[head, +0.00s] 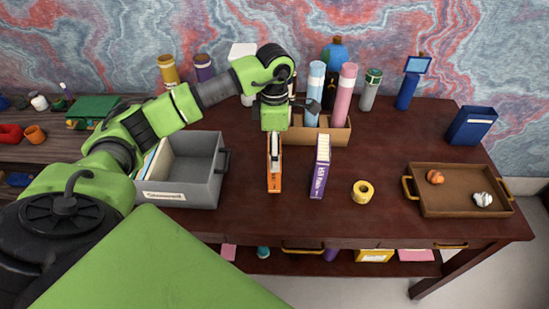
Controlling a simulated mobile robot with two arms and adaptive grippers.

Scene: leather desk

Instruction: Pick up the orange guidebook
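The orange guidebook (274,183) stands upright on the dark desk, its narrow orange end facing me. My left gripper (274,143) comes down from above at the book's far, upper part. The green wrist hides much of the fingers, so I cannot tell whether they are open or shut, or whether they touch the book. My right gripper is not in view.
A purple book (320,172) stands close to the right, with a yellow tape roll (363,192) beyond it. A grey bin (196,178) is to the left. A cardboard holder with tubes (333,131) stands behind. A brown tray (450,210) is at the right.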

